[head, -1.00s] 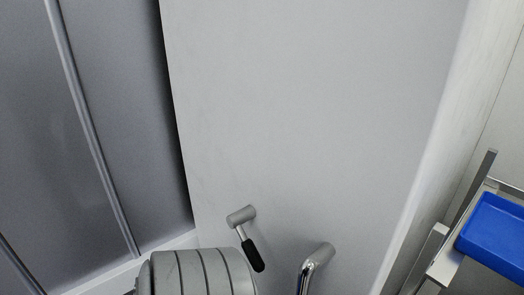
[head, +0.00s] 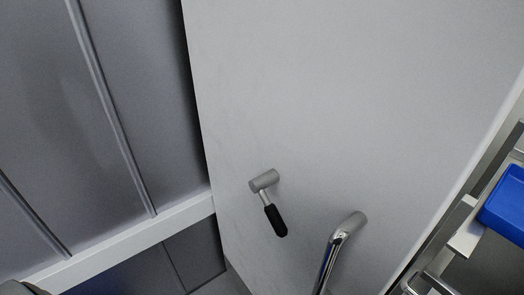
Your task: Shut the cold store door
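The cold store door (head: 340,100) is a large pale grey panel that fills the middle and right of the head view. A short lever with a black grip (head: 275,218) sits on a round grey mount near its lower left. A chrome pull handle (head: 333,255) stands to the right of the lever and runs out of the bottom edge. A dark strip lies along the door's left edge, beside darker grey panels; I cannot tell how wide the opening is. Neither gripper is in view, and nothing is seen touching the door or its handles.
Grey ribbed panels (head: 50,110) fill the left, with a white ledge (head: 130,238) along their lower end. Dark tile-like squares (head: 195,255) show below it. At the right, a metal frame (head: 455,232) with a blue tray (head: 508,205) stands close to the door's right edge.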

